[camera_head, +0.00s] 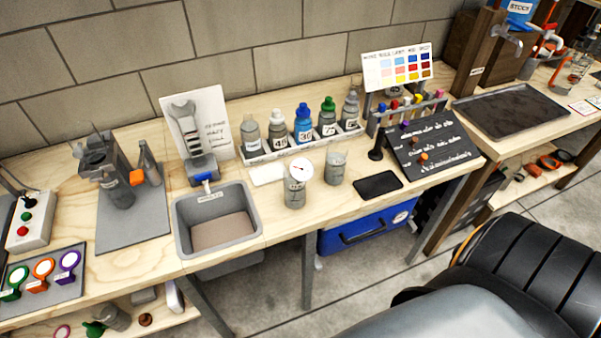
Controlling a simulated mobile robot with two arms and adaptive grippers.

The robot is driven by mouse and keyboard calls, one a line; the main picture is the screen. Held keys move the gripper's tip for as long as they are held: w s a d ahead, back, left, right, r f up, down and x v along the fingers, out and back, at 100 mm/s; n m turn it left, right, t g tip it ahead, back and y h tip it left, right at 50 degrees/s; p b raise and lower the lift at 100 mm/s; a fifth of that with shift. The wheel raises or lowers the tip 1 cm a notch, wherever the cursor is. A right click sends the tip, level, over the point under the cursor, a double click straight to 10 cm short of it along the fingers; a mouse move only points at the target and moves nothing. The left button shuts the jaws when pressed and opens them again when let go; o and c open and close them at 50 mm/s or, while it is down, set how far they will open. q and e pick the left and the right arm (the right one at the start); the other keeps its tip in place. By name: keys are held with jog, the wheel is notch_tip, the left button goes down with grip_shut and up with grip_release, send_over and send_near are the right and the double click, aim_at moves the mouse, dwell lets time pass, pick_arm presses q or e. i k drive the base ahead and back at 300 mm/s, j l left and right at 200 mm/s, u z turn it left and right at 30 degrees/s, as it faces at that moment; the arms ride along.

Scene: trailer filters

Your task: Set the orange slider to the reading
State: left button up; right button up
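A dark sloped board (440,160) with white writing lies on the right part of the workbench. An orange knob (423,157) sits on its lower left part, with a purple knob (404,125) near its top left. The markings are too small to read. A round white dial (300,168) with a pointer stands on a grey container (295,195) left of the board. The pointer's reading cannot be made out. Another orange block (137,177) is on a grey device at the left.
A grey sink (183,228) is set in the bench. Several capped bottles (303,125) stand in a rack at the back. A black pad (378,185) lies left of the board, and a black stand (376,145) is close to its edge. A dark tray (510,108) lies farther right.

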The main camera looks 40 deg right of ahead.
aim_at(423, 157)
jog(key=z, duration=2.05)
